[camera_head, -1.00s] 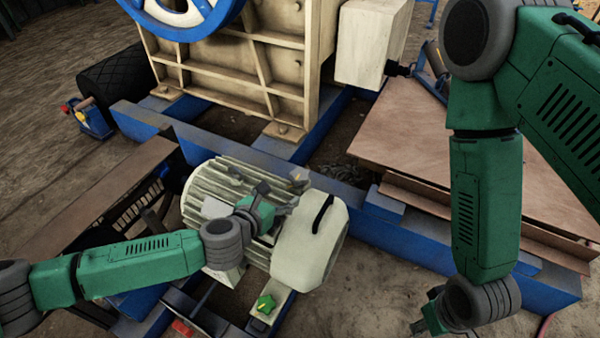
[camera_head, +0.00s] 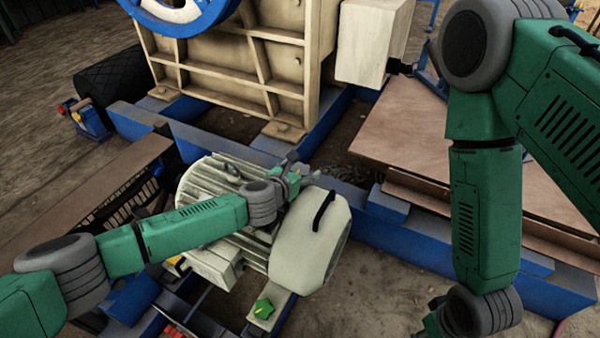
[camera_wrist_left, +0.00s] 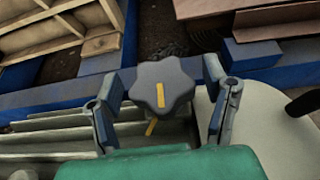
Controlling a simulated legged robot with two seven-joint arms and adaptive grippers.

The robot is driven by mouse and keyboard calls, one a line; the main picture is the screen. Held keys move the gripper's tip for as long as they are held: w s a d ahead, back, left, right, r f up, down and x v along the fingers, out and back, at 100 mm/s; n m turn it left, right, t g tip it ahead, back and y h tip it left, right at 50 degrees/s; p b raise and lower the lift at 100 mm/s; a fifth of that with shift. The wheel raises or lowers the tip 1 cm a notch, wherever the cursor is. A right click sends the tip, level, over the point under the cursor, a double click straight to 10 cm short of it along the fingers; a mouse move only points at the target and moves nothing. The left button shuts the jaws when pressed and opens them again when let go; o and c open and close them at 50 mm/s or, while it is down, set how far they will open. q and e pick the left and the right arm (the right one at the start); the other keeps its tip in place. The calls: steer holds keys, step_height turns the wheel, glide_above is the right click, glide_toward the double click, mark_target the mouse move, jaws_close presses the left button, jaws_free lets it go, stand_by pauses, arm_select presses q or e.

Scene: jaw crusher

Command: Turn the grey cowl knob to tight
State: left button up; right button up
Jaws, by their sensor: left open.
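The grey cowl knob (camera_wrist_left: 165,84) is a lobed dark grey knob with a yellow stripe on its face, seen in the left wrist view. A second yellow mark (camera_wrist_left: 151,127) shows just below it, tilted from the stripe. My left gripper (camera_wrist_left: 159,90) is open, with one finger on each side of the knob; I cannot tell whether either finger touches it. In the head view my left gripper (camera_head: 298,168) is over the motor beside its cream cowl (camera_head: 312,240), and largely covers the knob. My right gripper (camera_head: 432,320) is low at the right, its fingers unclear.
A green knob (camera_head: 263,308) sits on a pale plate below the cowl. A black handle (camera_head: 323,210) stands up from the cowl. The finned motor (camera_head: 205,185) lies under my left arm. Blue frame beams (camera_head: 450,250) and the cream crusher body (camera_head: 240,65) surround it.

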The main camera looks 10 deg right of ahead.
arm_select(q)
steer(key=shift+c, duration=0.4)
steer(key=c, duration=1.1)
steer(key=shift+m+h, duration=0.3)
steer(key=shift+w+m+g+h, duration=0.1)
steer(key=shift+m+g+h, duration=0.6)
steer(key=shift+m+g, duration=0.1)
steer(key=shift+m+g+h, duration=1.3)
steer(key=shift+m+g, duration=0.6)
